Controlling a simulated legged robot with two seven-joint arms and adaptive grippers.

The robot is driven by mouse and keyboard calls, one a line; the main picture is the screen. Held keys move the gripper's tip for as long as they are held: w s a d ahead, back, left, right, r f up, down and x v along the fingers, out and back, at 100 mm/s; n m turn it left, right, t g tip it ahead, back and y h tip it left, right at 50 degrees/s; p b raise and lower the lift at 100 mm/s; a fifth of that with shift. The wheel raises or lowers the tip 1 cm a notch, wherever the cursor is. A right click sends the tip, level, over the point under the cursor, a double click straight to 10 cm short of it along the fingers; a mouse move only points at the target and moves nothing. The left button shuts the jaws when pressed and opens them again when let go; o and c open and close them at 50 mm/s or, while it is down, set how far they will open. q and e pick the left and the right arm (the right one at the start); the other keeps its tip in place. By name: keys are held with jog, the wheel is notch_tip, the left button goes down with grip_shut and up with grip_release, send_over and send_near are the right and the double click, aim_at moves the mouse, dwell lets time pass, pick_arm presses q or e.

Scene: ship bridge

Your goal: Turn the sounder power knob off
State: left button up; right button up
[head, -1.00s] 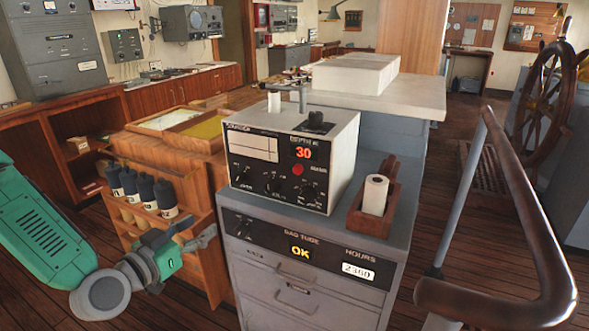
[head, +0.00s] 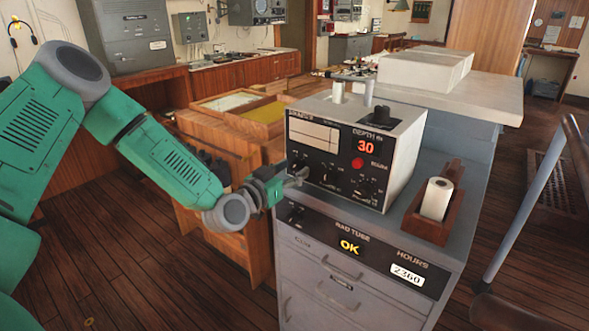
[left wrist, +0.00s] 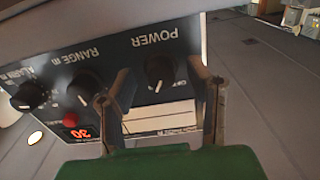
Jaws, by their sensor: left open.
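The sounder (head: 404,149) is a pale box with a black front panel on the grey cabinet. Its red depth display (head: 365,146) is lit and reads 30. My left gripper (head: 297,178) is at the lower left of the panel and hides the power knob in the head view. In the left wrist view the black power knob (left wrist: 160,70), under upside-down lettering, lies between the open fingers of my left gripper (left wrist: 159,78). I cannot tell whether the fingers touch it. The range knob (left wrist: 84,88) is beside the left finger. My right gripper is not in view.
The cabinet (head: 345,288) has a lit OK sign and an hours counter. A wooden holder with a white roll (head: 437,198) stands right of the sounder. A wooden rack with dark bottles (head: 215,168) is behind my left arm. A rail (head: 525,213) is at the right.

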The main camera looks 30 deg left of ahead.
pick_arm(q)
jog(key=shift+w+a+f, duration=0.15)
jog(key=shift+w+a, duration=0.2)
jog(key=shift+d, duration=0.25)
jog(key=c, duration=0.3)
jog(key=shift+d, duration=0.15)
grip_shut()
jog(key=shift+n, duration=0.3)
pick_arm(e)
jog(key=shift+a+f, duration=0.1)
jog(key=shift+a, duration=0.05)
pick_arm(q)
jog(key=n+b, duration=0.3)
jog(key=n, duration=0.2)
jog(key=n+b, duration=0.3)
jog(key=n, duration=0.3)
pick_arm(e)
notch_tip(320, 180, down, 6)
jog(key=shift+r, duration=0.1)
pick_arm(q)
jog(key=shift+n, duration=0.4)
